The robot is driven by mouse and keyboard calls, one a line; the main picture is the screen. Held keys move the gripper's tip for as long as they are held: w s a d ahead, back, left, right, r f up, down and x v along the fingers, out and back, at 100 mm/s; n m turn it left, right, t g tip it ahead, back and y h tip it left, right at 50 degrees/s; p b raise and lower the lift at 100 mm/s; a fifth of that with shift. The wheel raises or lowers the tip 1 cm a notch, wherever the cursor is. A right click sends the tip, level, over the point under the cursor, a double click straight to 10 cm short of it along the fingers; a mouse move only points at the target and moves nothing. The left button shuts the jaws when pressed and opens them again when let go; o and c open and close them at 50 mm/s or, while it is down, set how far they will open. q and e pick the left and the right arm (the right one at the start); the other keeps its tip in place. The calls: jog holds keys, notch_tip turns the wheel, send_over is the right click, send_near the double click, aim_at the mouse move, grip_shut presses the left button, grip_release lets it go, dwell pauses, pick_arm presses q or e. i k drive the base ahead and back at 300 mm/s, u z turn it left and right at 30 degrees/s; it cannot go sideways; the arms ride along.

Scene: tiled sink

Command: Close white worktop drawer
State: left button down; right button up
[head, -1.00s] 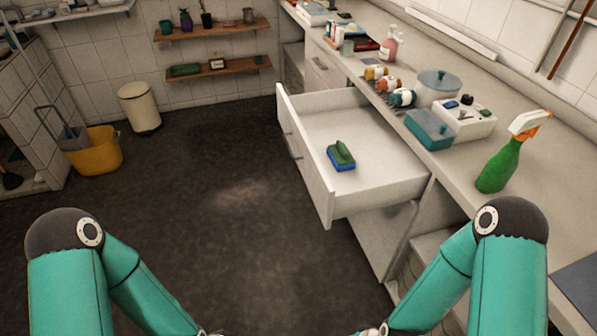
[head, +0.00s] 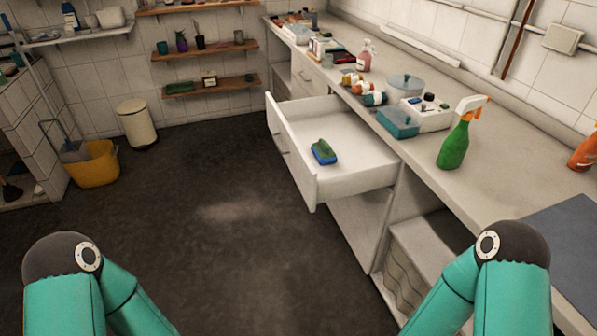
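The white worktop drawer (head: 310,185) is pulled out of the cabinet under the worktop (head: 455,190) and stands wide open, ahead of me and right of centre. A green and blue sponge (head: 324,152) lies on its floor. A handle (head: 279,145) shows on its front, which faces left. Both my arms show only at the bottom corners, apart from the drawer. My two grippers are below the picture.
On the worktop stand a green spray bottle (head: 455,143), a teal box (head: 398,123), a round lidded pot (head: 405,86) and several small bottles. A yellow bucket (head: 93,166) and a cream bin (head: 137,123) stand at the left. The dark floor (head: 200,210) between is clear.

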aim_at(364, 162)
jog(key=z, duration=0.35)
jog(key=i, duration=1.4)
jog(key=u, duration=0.3)
